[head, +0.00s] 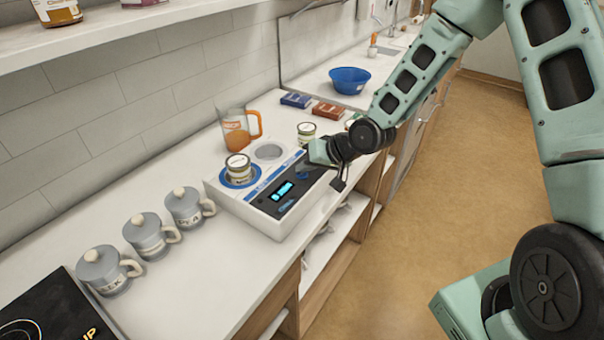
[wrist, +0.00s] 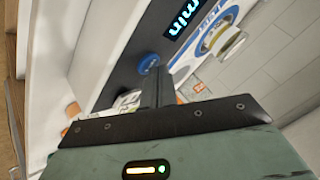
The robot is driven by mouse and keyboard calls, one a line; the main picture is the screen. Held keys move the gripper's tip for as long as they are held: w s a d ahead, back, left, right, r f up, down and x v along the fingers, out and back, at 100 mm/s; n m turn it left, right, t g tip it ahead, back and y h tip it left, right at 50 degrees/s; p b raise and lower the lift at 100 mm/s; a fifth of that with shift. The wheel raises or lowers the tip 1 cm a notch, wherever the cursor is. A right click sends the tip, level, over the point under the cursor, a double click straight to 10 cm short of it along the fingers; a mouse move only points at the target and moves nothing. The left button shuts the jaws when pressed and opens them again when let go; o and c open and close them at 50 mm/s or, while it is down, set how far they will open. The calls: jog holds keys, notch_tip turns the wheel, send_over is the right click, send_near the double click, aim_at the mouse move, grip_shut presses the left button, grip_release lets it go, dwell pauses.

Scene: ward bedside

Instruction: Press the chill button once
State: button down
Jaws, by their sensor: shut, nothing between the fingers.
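The white appliance (head: 245,215) stands on the counter with a dark control panel and a lit blue display (head: 282,190). The display also shows in the wrist view (wrist: 184,17). A round blue button (wrist: 148,62) sits on the dark panel in the wrist view. My gripper (wrist: 157,72) is shut and empty, its fingertips right by this button; I cannot tell whether they touch it. In the head view my gripper (head: 306,166) is over the panel's far end and hides part of it. A labelled jar (head: 238,167) stands in the appliance's blue-ringed well.
Several grey lidded mugs (head: 148,236) stand left of the appliance. An orange-handled jug (head: 236,130) is behind it. Another jar (head: 306,131), blue and red boxes (head: 328,110) and a blue bowl (head: 349,80) are farther along the counter. A shelf (head: 100,30) hangs above.

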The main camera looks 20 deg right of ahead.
aim_at(306, 176)
jog(key=shift+f, duration=0.15)
dwell(0.4)
jog(key=shift+r+p, duration=0.7)
jog(key=shift+r, duration=0.15)
notch_tip(306, 176, up, 5)
jog(key=p, duration=0.4)
jog(key=shift+r, duration=0.1)
dwell(0.5)
